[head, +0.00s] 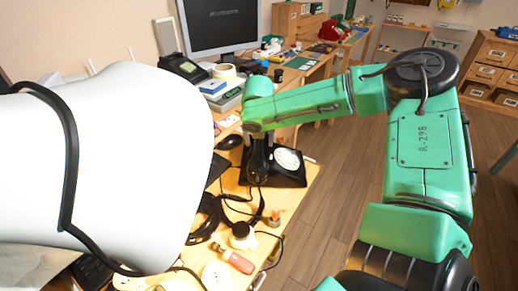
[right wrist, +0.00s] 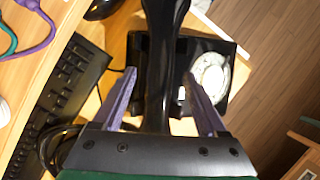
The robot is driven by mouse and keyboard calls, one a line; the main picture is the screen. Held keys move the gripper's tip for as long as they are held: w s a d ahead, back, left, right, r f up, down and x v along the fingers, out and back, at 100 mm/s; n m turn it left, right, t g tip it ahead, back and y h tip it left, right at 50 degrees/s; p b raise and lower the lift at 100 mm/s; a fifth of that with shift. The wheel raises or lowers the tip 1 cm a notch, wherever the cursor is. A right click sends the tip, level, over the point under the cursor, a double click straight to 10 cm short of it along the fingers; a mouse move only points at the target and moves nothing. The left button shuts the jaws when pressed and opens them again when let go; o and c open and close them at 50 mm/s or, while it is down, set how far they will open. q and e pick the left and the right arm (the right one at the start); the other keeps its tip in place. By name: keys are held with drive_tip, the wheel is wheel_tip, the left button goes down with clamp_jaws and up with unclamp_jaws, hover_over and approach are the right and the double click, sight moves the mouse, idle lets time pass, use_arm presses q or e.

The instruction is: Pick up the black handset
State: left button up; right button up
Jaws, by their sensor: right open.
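The black handset (right wrist: 161,60) shows in the right wrist view as a long dark bar between the two fingers of my right gripper (right wrist: 159,77). The fingers are apart, with a gap visible on each side of the bar. The black phone base (right wrist: 238,55) with its round white dial (right wrist: 211,76) lies beneath. In the head view my right gripper (head: 259,160) points down over the phone, beside the white dial (head: 287,160). There the gripper and handset are both dark and hard to tell apart. My left gripper is not in view.
A black keyboard (right wrist: 62,95) lies left of the phone in the right wrist view. A monitor (head: 218,22) stands behind. Wooden floor (head: 335,190) is open to the right.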

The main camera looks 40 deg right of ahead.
drive_tip(key=shift+r, duration=0.1)
drive_tip(key=shift+c, duration=0.9)
clamp_jaws()
